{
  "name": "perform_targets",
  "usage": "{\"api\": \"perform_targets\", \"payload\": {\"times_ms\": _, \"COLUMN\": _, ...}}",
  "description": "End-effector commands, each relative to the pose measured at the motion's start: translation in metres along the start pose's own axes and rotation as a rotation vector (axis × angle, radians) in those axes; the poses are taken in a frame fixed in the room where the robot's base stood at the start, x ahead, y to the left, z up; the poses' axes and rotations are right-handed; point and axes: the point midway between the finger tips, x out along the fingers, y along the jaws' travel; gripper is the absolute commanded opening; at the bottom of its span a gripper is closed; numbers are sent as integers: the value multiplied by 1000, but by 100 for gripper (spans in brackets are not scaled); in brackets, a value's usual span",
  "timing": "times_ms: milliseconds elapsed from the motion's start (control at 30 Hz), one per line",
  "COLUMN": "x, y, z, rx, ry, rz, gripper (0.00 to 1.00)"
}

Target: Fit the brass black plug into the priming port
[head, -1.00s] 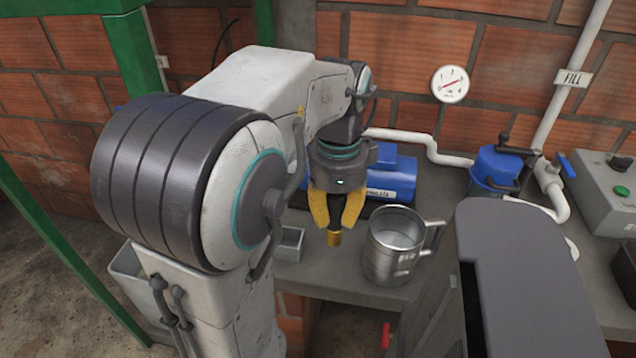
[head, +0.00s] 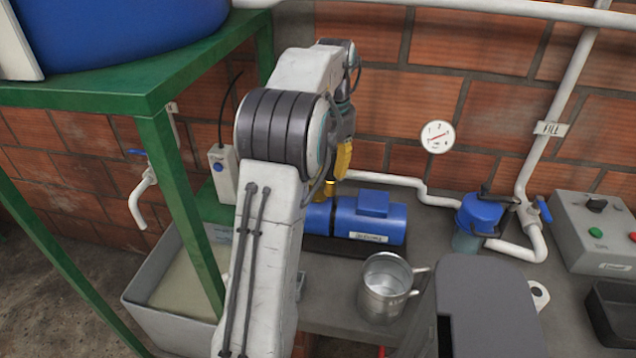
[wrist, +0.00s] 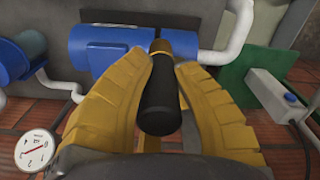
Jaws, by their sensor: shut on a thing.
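The pump also shows behind the plug in the wrist view (wrist: 90,55). The priming port cannot be made out; arm, fingers and plug cover that area.
A steel jug (head: 383,290) stands on the bench in front of the pump. A blue-topped filter (head: 479,214) and white pipe (head: 400,184) are to the right. A green frame (head: 180,180) and grey trough (head: 165,318) are left. The brick wall is close behind.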

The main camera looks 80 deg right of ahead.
Motion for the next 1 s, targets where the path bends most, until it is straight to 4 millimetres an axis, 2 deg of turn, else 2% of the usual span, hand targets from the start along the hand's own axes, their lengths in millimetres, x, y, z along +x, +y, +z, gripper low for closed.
{"api": "perform_targets", "payload": {"times_ms": 33, "x": -10, "y": -1, "z": -10, "rx": -90, "ry": 0, "rz": 0, "gripper": 0}}
{"api": "perform_targets", "payload": {"times_ms": 200, "x": -19, "y": -4, "z": -38, "rx": -391, "ry": 2, "rz": 1, "gripper": 0}}
{"api": "perform_targets", "payload": {"times_ms": 500, "x": -26, "y": -11, "z": -70, "rx": -794, "ry": 4, "rz": 2, "gripper": 0}}
{"api": "perform_targets", "payload": {"times_ms": 767, "x": -24, "y": -15, "z": -82, "rx": -959, "ry": 3, "rz": 2, "gripper": 0}}
{"api": "perform_targets", "payload": {"times_ms": 1000, "x": 9, "y": -16, "z": -83, "rx": -988, "ry": 2, "rz": 0, "gripper": 0}}
